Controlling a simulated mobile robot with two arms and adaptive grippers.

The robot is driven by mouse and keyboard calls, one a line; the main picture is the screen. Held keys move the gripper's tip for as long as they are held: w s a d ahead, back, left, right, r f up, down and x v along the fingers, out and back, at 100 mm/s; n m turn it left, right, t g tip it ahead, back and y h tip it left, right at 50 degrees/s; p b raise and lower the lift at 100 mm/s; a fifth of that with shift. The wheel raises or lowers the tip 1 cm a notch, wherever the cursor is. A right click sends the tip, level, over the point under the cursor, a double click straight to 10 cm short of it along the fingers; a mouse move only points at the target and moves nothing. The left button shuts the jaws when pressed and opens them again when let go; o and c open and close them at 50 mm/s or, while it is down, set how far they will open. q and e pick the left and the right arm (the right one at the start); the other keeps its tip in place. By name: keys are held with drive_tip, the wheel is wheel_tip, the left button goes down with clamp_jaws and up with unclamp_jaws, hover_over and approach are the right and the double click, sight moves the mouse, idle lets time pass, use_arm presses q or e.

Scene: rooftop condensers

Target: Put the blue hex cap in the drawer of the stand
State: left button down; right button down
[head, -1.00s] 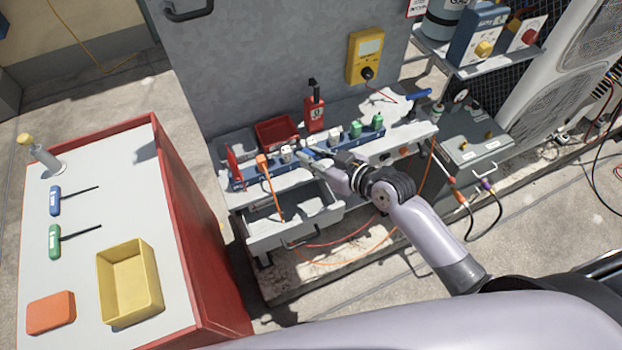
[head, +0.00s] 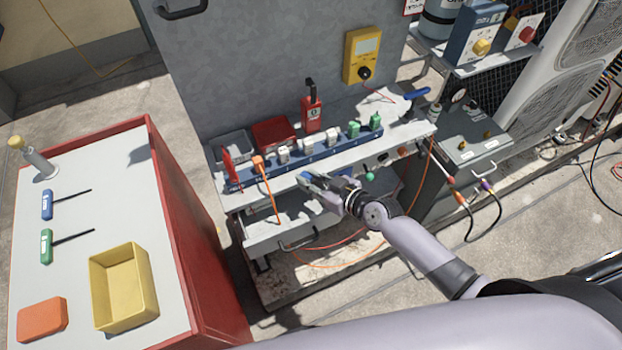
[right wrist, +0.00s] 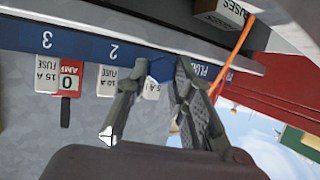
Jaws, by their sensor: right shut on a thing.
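The blue hex cap (head: 304,178) is between the fingertips of my right gripper (head: 308,180), which is shut on it. In the right wrist view the cap (right wrist: 161,68) shows as a small blue piece between the two fingers (right wrist: 163,72), partly covered by them. The stand (head: 345,148) is a grey bench against the cabinet. Its drawer (head: 272,232) is pulled open at the lower left of the stand. The cap and gripper are above the right part of the drawer; how high is hard to tell. My left gripper is not in view.
A blue rail (head: 240,181) with plugs and fuses runs along the stand top, with an orange cord (head: 269,188) hanging in front of the drawer. A red cart (head: 195,240) stands to the left.

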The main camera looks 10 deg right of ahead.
drive_tip(key=shift+f, duration=0.35)
drive_tip(key=c, duration=1.4)
unclamp_jaws()
drive_tip(key=v, duration=1.2)
drive_tip(key=shift+r, duration=0.45)
